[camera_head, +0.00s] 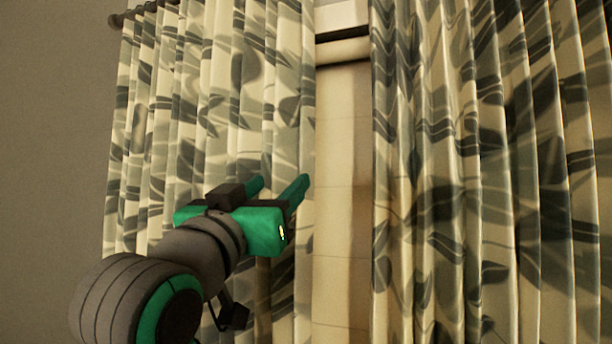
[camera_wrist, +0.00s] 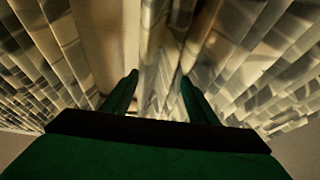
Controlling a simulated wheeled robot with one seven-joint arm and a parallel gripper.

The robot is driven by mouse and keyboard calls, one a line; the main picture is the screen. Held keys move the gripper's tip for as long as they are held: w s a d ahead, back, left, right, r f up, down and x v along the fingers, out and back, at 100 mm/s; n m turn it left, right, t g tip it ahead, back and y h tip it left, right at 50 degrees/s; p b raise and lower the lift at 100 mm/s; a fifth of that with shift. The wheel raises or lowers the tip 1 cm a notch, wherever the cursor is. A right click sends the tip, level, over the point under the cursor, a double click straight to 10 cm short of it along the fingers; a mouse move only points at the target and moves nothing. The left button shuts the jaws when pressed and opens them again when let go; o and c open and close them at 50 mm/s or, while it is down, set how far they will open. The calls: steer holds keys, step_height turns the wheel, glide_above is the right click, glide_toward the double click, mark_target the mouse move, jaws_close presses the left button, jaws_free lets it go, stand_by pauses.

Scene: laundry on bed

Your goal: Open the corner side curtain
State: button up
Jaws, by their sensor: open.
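The left curtain panel (camera_head: 200,110), cream with grey-green leaves, hangs in folds from a rod. The right panel (camera_head: 490,150) has the same pattern and hangs on the other side of a narrow gap. My gripper (camera_head: 279,183) is open in front of the left panel, close to its inner edge. In the wrist view my gripper (camera_wrist: 158,80) has its two green fingers apart, with a pale curtain fold (camera_wrist: 158,45) showing between and beyond them. I cannot tell whether the fingers touch the cloth. My gripper hides part of the left panel's lower area.
A beige surface (camera_head: 340,190), perhaps a blind or window covering, shows in the gap between the panels. The rod's dark end (camera_head: 116,20) is at the upper left. A plain grey wall (camera_head: 50,130) lies left of the curtains.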

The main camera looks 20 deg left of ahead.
mark_target(295, 174)
steer(key=x, duration=0.5)
steer(key=d+x, duration=0.1)
steer(key=x, duration=0.2)
steer(key=shift+w+d+r, duration=0.1)
steer(key=shift+w+r, duration=0.05)
steer(key=shift+w, duration=0.2)
steer(key=shift+w+r, duration=0.25)
steer(key=shift+w, duration=0.45)
steer(key=shift+c, duration=0.3)
